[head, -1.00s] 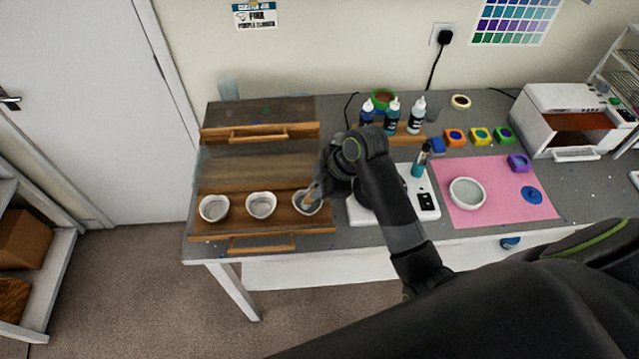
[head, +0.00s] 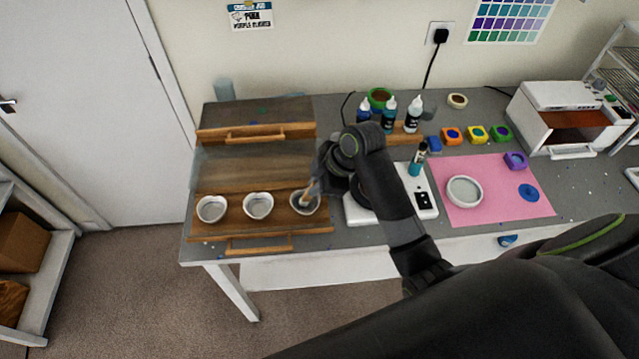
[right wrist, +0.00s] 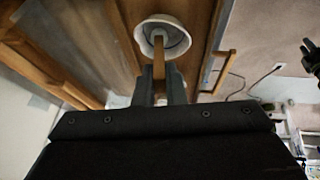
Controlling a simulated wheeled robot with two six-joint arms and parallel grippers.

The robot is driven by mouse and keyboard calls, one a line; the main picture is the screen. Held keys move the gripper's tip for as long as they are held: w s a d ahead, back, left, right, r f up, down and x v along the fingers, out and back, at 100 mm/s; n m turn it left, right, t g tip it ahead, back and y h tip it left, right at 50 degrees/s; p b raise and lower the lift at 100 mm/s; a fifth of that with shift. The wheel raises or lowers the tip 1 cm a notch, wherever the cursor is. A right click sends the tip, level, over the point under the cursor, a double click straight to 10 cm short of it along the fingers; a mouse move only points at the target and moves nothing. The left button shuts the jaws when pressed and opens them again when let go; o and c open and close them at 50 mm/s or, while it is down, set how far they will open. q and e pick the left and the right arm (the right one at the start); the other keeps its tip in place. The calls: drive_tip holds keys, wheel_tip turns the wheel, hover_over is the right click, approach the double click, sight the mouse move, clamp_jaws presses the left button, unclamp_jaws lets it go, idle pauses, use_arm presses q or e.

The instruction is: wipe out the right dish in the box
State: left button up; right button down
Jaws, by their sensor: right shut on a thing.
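Three white dishes stand in a row in the front of the wooden box (head: 222,232): the left dish (head: 211,209), the middle dish (head: 258,206) and the right dish (head: 295,208). My right gripper (head: 315,188) is just above the right dish, shut on a wooden-handled tool (head: 305,199). In the right wrist view the tool (right wrist: 159,48) reaches down into the right dish (right wrist: 178,22), whose inside looks grey. Its tip is hard to make out. My left gripper is not in the head view; a dark pronged shape at the right wrist view's edge may be it.
A second wooden section with a handle (head: 256,136) lies behind the dishes. A white scale-like device (head: 424,209) stands right of the box, under my right arm. Bottles (head: 389,117) stand behind. A pink mat (head: 505,206) holds a white bowl (head: 464,192).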

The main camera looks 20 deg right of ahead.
drive_tip(key=shift+s+a, duration=0.15)
drive_tip(key=shift+s, duration=0.35)
drive_tip(key=shift+w+d, duration=0.2)
drive_tip(key=shift+d, duration=0.4)
drive_tip(key=shift+w+a, duration=0.25)
drive_tip(key=shift+s+a, duration=0.1)
drive_tip(key=shift+s, duration=0.25)
drive_tip(key=shift+w+r, duration=0.1)
drive_tip(key=shift+r, duration=3.4)
